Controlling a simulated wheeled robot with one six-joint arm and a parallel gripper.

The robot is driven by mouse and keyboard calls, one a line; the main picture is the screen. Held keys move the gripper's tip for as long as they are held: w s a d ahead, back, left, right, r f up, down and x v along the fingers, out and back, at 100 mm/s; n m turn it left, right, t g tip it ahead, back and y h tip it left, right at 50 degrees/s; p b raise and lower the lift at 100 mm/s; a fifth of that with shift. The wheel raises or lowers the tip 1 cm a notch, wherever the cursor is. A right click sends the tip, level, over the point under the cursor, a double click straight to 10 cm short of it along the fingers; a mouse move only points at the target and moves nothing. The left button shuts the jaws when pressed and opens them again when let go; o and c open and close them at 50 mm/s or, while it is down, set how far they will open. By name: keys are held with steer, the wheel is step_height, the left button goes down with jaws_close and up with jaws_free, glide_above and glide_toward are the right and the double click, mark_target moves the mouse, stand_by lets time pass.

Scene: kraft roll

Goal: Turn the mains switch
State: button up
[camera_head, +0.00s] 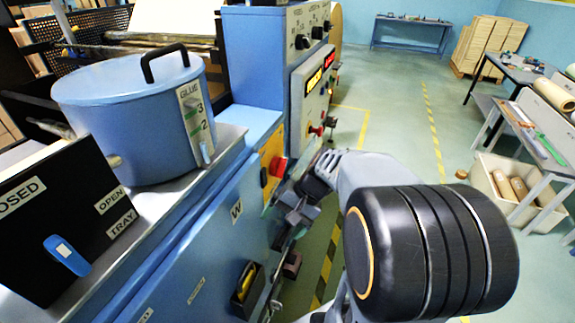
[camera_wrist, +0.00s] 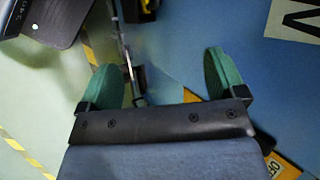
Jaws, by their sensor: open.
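The likely mains switch is a red knob (camera_head: 278,166) on a yellow plate (camera_head: 273,148) on the side of the blue machine. My gripper (camera_head: 292,212) is beside the blue side panel, just below and to the right of that plate. In the wrist view my gripper (camera_wrist: 161,84) is open, with two green pads apart and nothing held between them. Part of the yellow plate (camera_wrist: 283,165) with an "OFF" label shows at the lower right there, partly behind my gripper. The knob itself is not visible in the wrist view, so its setting cannot be told.
A blue glue pot (camera_head: 130,110) and a black box (camera_head: 65,225) with a blue lever stand on the machine's top. A control panel (camera_head: 313,85) with knobs rises behind the plate. An open black holder (camera_head: 247,288) sticks out lower on the panel.

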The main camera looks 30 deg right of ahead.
steer(key=shift+o, duration=0.2)
steer(key=w+d+m+t+y, duration=0.5)
steer(key=d+m, duration=0.1)
steer(key=d, duration=0.3)
steer(key=shift+w+d+m+t, duration=0.2)
steer(key=shift+w+m+t, duration=0.1)
steer(key=shift+w+t, duration=0.1)
steer(key=m+t, duration=0.4)
steer(key=t, duration=0.3)
glide_toward(279, 168)
steer(key=p+x, duration=0.3)
steer(key=x, duration=0.4)
steer(key=shift+w+f, duration=0.15)
steer(key=shift+w, duration=0.2)
steer(key=shift+d, duration=0.15)
steer(key=shift+c, duration=0.2)
steer(key=c, duration=0.9)
